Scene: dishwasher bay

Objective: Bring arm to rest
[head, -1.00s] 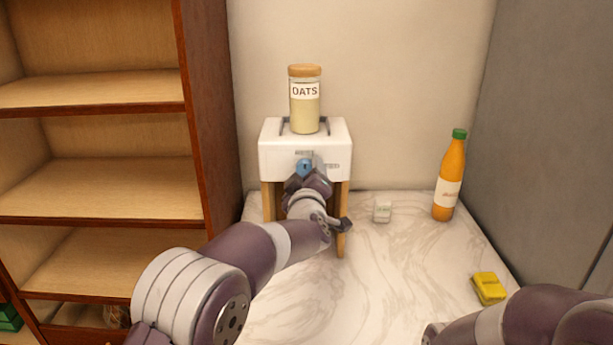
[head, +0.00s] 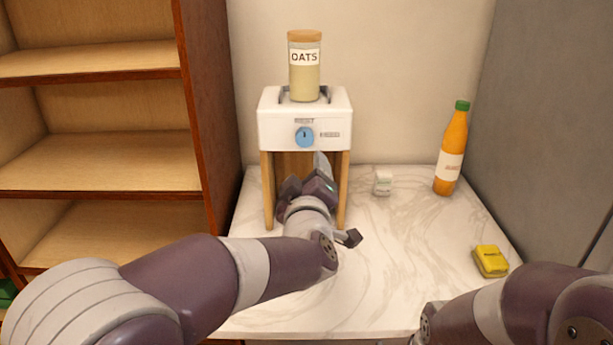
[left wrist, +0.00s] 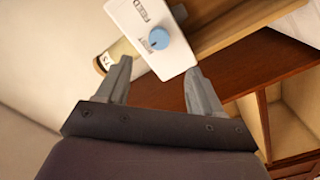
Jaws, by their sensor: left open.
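My left arm comes in from the left in the head view. Its gripper (head: 318,170) is in front of the gap between the wooden legs of a white box, below the blue knob. In the left wrist view the two fingers of this gripper (left wrist: 157,72) stand apart with nothing between them. The blue knob (head: 304,137) is on the white box's front, and it also shows in the left wrist view (left wrist: 158,39), beyond the fingertips and apart from them. My right arm shows at the lower right of the head view; its gripper is not visible.
The white box (head: 275,130) bears a jar labelled OATS (head: 304,75). A small white item (head: 382,183), an orange bottle (head: 449,160) and a yellow item (head: 490,261) are on the marble counter (head: 400,235). Wooden shelves (head: 90,175) stand left; a grey wall is right.

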